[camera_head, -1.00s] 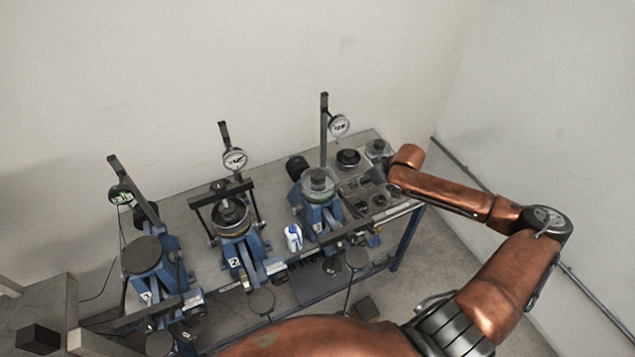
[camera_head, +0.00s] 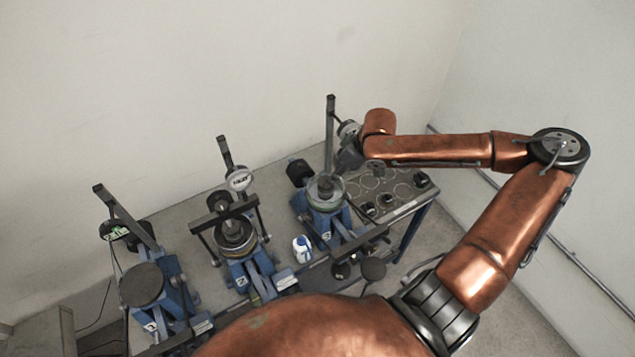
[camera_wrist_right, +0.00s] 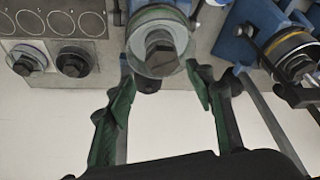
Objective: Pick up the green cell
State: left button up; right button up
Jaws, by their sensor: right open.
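The green cell (camera_head: 326,191) is a clear round dish with a green rim and a dark bolt-like piece in its middle. It sits on the blue lever frame nearest the right in the head view. In the right wrist view the cell (camera_wrist_right: 158,45) is at top centre, just beyond the fingertips. My right gripper (camera_wrist_right: 163,82) is open, its green-padded fingers to either side below the cell and apparently apart from it. In the head view my right gripper (camera_head: 346,160) is close above the cell, partly hidden by its own wrist. My left gripper is not in view.
Two more blue lever frames stand to the left, the middle one with a yellow-ringed cell (camera_head: 235,237). A grey plate (camera_head: 405,196) with ring marks and dark pieces lies to the right. A white-and-blue bottle (camera_head: 302,248) stands between frames.

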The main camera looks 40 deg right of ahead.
aim_at(326, 184)
jog(key=x, duration=0.6)
jog(key=shift+w+a+r, duration=0.15)
jog(key=shift+w, duration=0.1)
jog(key=shift+w+f, duration=0.1)
jog(key=shift+f, duration=0.1)
jog(key=shift+w+a+f+p, duration=0.1)
jog(key=shift+f+p, duration=0.05)
jog(key=shift+f, duration=0.2)
jog(key=shift+w+a+f+p, duration=0.1)
jog(key=shift+f+p, duration=0.05)
jog(key=shift+f, duration=0.2)
jog(key=x, duration=0.3)
jog(key=shift+w+f+p, duration=0.15)
jog(key=shift+f+p, duration=0.1)
jog(key=shift+p, duration=0.05)
jog(key=shift+f, duration=0.2)
jog(key=shift+c, duration=1)
jog(key=c, duration=1.1)
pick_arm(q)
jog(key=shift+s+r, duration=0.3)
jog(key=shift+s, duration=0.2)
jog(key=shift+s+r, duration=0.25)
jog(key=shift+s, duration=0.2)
pick_arm(e)
grip_shut()
jog(key=shift+w+d, duration=0.1)
